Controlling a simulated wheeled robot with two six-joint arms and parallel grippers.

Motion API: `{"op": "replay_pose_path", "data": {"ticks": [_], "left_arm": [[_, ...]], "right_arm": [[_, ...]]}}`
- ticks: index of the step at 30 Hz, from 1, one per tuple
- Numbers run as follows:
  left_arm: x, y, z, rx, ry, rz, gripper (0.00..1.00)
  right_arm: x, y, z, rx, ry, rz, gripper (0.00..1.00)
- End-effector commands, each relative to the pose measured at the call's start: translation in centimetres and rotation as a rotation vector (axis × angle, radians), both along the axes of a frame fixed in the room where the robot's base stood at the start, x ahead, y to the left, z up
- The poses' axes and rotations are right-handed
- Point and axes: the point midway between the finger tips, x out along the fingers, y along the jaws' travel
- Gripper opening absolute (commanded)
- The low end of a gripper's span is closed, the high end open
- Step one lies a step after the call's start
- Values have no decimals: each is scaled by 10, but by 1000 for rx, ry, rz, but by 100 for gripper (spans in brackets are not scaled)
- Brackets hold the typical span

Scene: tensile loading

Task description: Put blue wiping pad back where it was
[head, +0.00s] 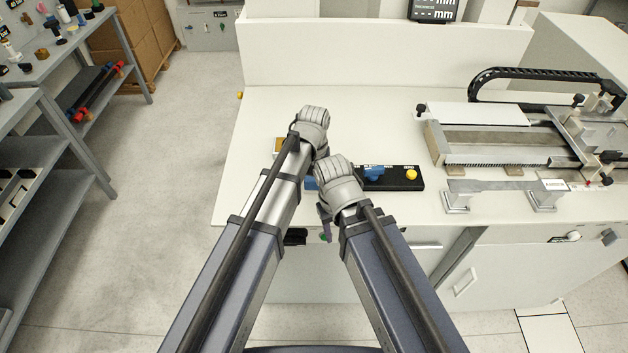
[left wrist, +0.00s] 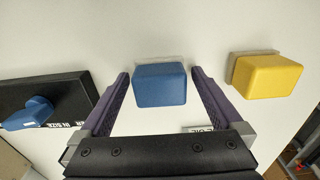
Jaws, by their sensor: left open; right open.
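The blue wiping pad (left wrist: 160,84) is a small blue block in the left wrist view, against the white worktop. A blue patch between my arms in the head view (head: 310,183) appears to be the same pad. My left gripper (left wrist: 161,73) is open, with one purple finger on each side of the pad and no clear contact. In the head view its fingers are hidden under its wrist. My right gripper (head: 325,222) points down near the table's front edge, open, its fingers partly hidden.
A yellow pad (left wrist: 268,76) sits beside the blue one. A black control box (head: 400,178) with a blue knob (head: 374,173) and yellow button (head: 411,174) lies close by. A metal machine (head: 485,140) stands at the right. The worktop behind my grippers (head: 370,120) is clear.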

Motion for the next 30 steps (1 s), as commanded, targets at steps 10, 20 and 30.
{"op": "replay_pose_path", "data": {"ticks": [10, 20, 30], "left_arm": [[0, 0, 33, 0, 0, 0, 100], [0, 0, 83, 0, 0, 0, 100], [0, 0, 121, 0, 0, 0, 100]], "right_arm": [[0, 0, 33, 0, 0, 1, 50], [0, 0, 83, 1, 0, -5, 50], [0, 0, 121, 3, 0, -13, 50]]}}
